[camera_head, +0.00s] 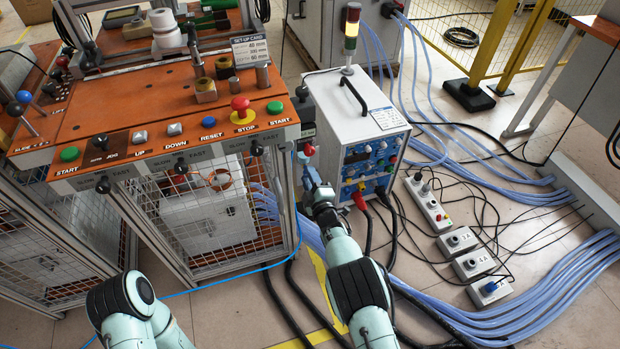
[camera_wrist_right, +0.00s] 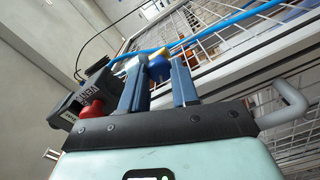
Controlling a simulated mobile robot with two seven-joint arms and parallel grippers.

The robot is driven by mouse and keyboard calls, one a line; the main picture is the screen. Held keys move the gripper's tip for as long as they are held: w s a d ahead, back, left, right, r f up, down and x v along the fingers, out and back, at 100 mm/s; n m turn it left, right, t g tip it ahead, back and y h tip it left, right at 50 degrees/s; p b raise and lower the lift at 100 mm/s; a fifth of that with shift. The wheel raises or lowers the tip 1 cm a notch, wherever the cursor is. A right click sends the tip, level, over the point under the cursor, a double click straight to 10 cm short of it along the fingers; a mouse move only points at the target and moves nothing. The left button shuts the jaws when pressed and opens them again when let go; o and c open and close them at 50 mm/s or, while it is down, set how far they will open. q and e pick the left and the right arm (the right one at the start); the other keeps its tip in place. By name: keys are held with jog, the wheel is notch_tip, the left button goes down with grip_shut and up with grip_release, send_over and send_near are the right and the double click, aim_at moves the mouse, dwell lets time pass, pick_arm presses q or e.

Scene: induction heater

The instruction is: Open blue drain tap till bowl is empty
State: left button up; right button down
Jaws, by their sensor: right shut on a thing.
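The blue tap (camera_wrist_right: 158,68) shows in the right wrist view as a round blue knob between the two blue-grey fingers of my right gripper (camera_wrist_right: 158,86). The gripper is shut on it. In the head view my right gripper (camera_head: 304,162) reaches the right side of the orange-topped machine, and the blue tap is hidden there. A red knob (camera_wrist_right: 92,108) on a dark block with lettering sits just left of the fingers in the wrist view. I cannot make out the bowl or its water level. My left arm shows at the lower left, with its gripper out of view.
The orange control panel (camera_head: 120,150) with buttons and levers lies left of my right gripper. A white power unit (camera_head: 352,120) stands close on its right. A wire mesh (camera_wrist_right: 230,48) is close in the wrist view. Cables and several small boxes cover the floor at right.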

pick_arm(q)
jog(key=shift+w, duration=0.15)
pick_arm(e)
jog(key=shift+n, duration=2.3)
jog(key=shift+d, duration=0.1)
jog(key=c, duration=0.8)
grip_release()
jog(key=shift+c, duration=0.2)
pick_arm(q)
jog(key=shift+r, duration=0.1)
pick_arm(e)
jog(key=shift+s, duration=0.1)
pick_arm(q)
jog(key=w+d+r+t+p, duration=0.1)
jog(key=w+r+t+p, duration=0.2)
jog(key=w+r, duration=0.3)
jog(key=w+p, duration=0.1)
jog(key=w, duration=0.1)
jog(key=shift+w+r+m+p, duration=0.15)
jog(key=shift+w+m+p, duration=0.15)
jog(key=shift+w+p, duration=0.1)
pick_arm(e)
jog(key=v, duration=1.3)
pick_arm(q)
jog(key=shift+d, duration=0.1)
